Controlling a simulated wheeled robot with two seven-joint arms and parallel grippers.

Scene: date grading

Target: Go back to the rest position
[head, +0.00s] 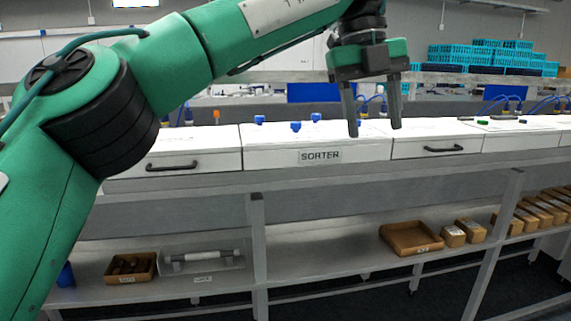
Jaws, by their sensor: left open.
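My left arm comes in from the left and reaches across the upper part of the head view. My left gripper (373,127) hangs pointing down with its two dark fingers apart, open and empty. It appears in front of the white sorter box (270,145), which carries a "SORTER" label (320,156). Whether the fingertips are over the box or short of it is hard to tell. My right gripper is not in view.
White boxes with dark handles (443,149) line the bench. Blue knobs (295,127) stand on the sorter box. The shelf below holds an open brown tray (410,238), small cartons (470,231) and a clear bin (203,261). Turquoise crates (490,55) are stacked behind.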

